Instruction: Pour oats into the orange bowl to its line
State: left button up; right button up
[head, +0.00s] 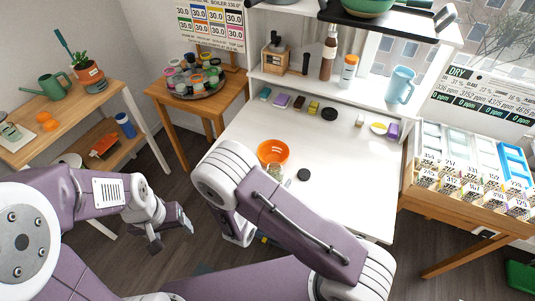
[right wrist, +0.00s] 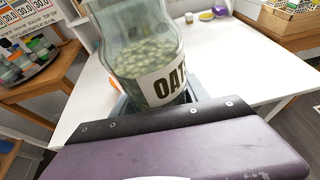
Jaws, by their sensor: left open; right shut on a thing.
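The orange bowl (head: 273,152) stands on the white desk, its front partly hidden behind my right arm. A clear glass jar labelled OATS (right wrist: 148,52) holds pale oats and fills the middle of the right wrist view. My right gripper (right wrist: 162,100) is shut on the jar. A sliver of the jar shows just in front of the bowl in the head view (head: 275,172). A bit of orange shows behind the jar in the right wrist view. The bowl's line and contents cannot be made out. My left gripper (head: 171,236) is open and empty, left of the desk.
A round black lid (head: 304,175) lies right of the bowl. Small coloured items and a black disc (head: 329,114) line the desk's back. A shelf (head: 340,88) with bottles and a blue pitcher (head: 399,85) stands above. The desk's right part is clear.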

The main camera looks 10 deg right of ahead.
jog(key=w+a+f+n+t+y+b, duration=0.15)
jog(key=w+b, duration=0.25)
jog(key=w, duration=0.4)
jog(key=w+a+f+n+y+b, duration=0.15)
jog(key=w+b, duration=0.25)
jog(key=w, duration=0.4)
jog(key=w+d+m+h+b, duration=0.2)
jog(key=w+d+b, duration=0.5)
jog(key=d, duration=0.3)
jog(key=shift+w+d+g+h, duration=0.3)
jog(key=shift+d+g, duration=0.1)
jog(key=shift+g, duration=0.05)
jog(key=shift+f, duration=0.1)
